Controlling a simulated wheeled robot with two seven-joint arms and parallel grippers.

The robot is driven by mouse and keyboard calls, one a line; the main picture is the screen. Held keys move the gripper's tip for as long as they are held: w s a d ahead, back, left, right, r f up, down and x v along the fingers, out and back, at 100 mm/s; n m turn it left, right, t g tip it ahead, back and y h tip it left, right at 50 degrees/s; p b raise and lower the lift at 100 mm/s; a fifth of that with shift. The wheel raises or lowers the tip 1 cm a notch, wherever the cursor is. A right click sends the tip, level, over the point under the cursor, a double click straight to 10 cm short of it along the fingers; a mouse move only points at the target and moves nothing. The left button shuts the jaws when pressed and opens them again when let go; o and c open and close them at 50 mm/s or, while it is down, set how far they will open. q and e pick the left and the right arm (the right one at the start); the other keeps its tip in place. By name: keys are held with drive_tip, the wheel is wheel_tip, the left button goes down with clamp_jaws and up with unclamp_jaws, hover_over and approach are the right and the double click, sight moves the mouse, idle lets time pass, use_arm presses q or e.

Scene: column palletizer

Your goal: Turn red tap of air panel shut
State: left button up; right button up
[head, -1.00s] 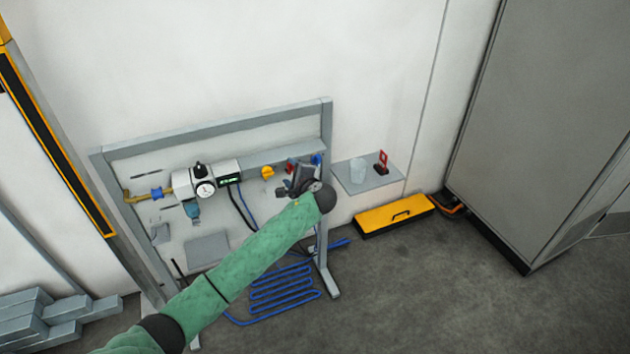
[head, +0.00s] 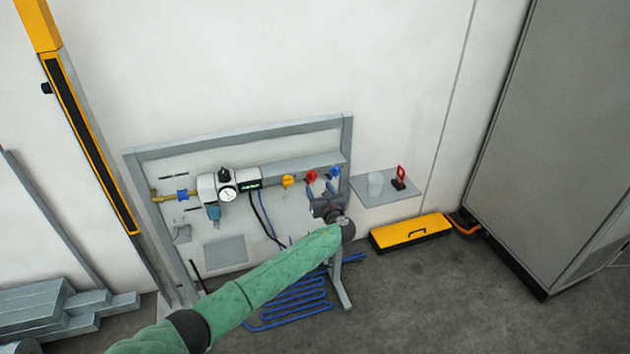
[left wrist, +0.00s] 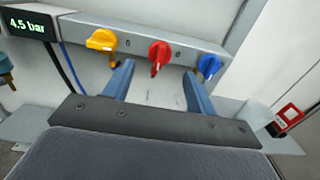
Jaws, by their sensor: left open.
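The red tap (head: 311,176) is on the grey manifold bar of the air panel (head: 240,137), between the yellow tap (head: 288,181) and the blue tap (head: 334,172). In the left wrist view the red tap (left wrist: 159,53) lies ahead of and between my two open fingers, its pointer end tilted downward. My left gripper (left wrist: 158,82) is open and empty, apart from the tap and just below the bar. In the head view my left gripper (head: 316,194) shows below the taps, its fingers hard to make out. My right gripper is out of view.
A digital display (left wrist: 28,24) reads 4.5 bar. The yellow tap (left wrist: 102,40) and blue tap (left wrist: 209,66) sit close on either side. A small shelf (head: 372,190) holds a clear cup and a red lockout item (head: 400,172).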

sight(314, 180)
use_arm(q)
drive_tip(key=p+x, duration=0.1)
drive_tip(key=x, duration=0.3)
drive_tip(key=shift+w+a, duration=0.15)
drive_tip(key=shift+w, duration=0.15)
drive_tip(key=shift+w+a+f, duration=0.1)
drive_tip(key=shift+w+a, duration=0.05)
drive_tip(key=shift+w, duration=0.3)
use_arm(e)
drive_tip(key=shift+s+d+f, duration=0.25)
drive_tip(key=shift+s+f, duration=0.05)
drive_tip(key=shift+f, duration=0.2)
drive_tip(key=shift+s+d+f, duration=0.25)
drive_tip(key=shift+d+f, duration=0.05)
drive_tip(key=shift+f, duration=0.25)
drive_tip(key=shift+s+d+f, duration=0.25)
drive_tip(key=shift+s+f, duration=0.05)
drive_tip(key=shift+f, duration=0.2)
use_arm(q)
drive_tip(key=c, duration=1)
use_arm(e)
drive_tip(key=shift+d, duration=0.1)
